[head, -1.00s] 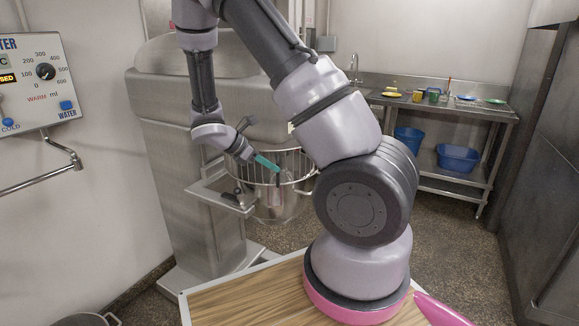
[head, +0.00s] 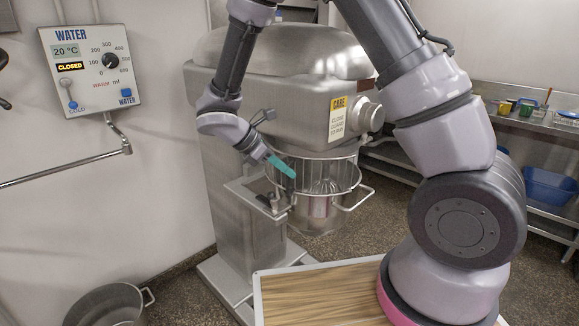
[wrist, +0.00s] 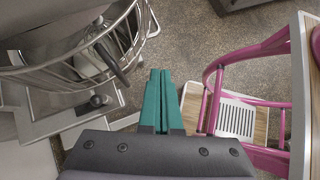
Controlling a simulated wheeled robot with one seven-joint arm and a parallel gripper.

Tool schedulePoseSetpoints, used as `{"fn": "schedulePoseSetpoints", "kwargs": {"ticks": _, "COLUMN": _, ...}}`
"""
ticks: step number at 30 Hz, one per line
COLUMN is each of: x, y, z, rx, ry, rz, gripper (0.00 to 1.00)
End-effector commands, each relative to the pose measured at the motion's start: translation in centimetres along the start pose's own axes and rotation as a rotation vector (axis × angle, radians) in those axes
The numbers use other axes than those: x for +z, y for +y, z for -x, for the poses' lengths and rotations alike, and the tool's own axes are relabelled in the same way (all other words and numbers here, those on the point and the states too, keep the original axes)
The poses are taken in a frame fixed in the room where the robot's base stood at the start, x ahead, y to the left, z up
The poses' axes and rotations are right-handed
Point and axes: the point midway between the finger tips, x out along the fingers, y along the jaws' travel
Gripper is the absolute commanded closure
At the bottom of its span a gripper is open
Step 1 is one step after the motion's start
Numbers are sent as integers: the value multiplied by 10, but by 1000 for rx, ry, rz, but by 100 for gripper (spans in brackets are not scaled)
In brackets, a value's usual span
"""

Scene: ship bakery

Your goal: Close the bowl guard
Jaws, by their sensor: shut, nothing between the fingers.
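The bowl guard (head: 345,156) is a curved wire cage under the head of the steel mixer (head: 275,85), above the bowl (head: 318,218). My gripper (head: 284,168) has teal fingers, shut and empty, and overlaps the left part of the guard in the head view. In the wrist view the fingers (wrist: 162,85) point forward over the floor. The guard's curved bars (wrist: 75,72) lie to their left, apart from the fingertips. I cannot tell whether the guard is fully closed.
A water panel (head: 90,65) with a pipe is on the left wall. A pot (head: 105,300) stands on the floor at lower left. A wood-topped table (head: 320,290) is in front. A sink bench with a blue tub (head: 548,187) stands at right.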

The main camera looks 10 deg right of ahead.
Motion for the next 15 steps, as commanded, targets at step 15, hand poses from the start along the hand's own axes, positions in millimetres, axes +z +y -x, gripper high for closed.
{"fn": "schedulePoseSetpoints", "kwargs": {"ticks": 15, "x": 22, "y": -1, "z": -86, "rx": -2, "ry": 0, "rz": -2, "gripper": 100}}
